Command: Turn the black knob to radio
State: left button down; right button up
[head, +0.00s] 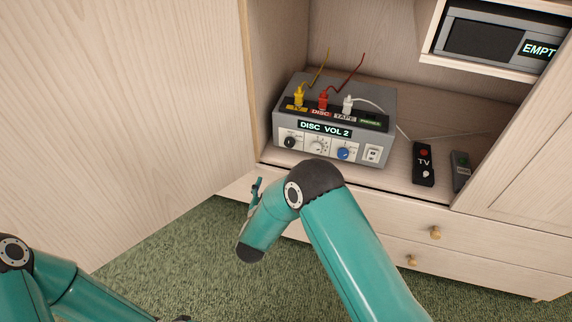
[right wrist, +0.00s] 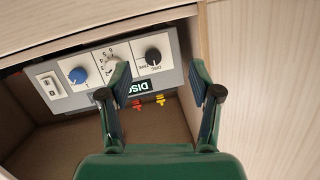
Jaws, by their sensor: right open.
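The grey amplifier box (head: 384,118) stands on the cabinet shelf, its display reading DISC VOL 2. Its black knob (head: 290,142) is the leftmost on the front panel; it also shows in the right wrist view (right wrist: 153,56), upside down, with small labels around it too small to read surely. My right gripper (head: 256,187) is low in front of the box's left side, mostly hidden behind my forearm. In the right wrist view my right gripper (right wrist: 160,75) is open and empty, the black knob showing between its fingertips, apparently apart from them. Only a dark bit of my left gripper (head: 181,319) shows at the bottom edge.
A white dial (head: 317,146), a blue knob (head: 343,154) and a switch (head: 372,153) sit right of the black knob. Yellow, red and white plugs are on top. Two remotes (head: 423,163) lie right of the box. A wooden door (head: 130,110) stands at left.

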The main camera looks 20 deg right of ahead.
jog(key=a+r+m+h+b, duration=0.1)
jog(key=m+h+b, duration=0.1)
jog(key=h, duration=0.1)
pick_arm(q)
notch_tip(320, 180, down, 5)
jog(key=shift+f+b, duration=0.2)
jog(key=shift+b, duration=0.6)
pick_arm(e)
jog(key=h, duration=0.1)
send_near(288, 144)
jog(key=shift+t, duration=0.3)
jog(key=x, duration=0.9)
jog(key=shift+d+f, duration=0.2)
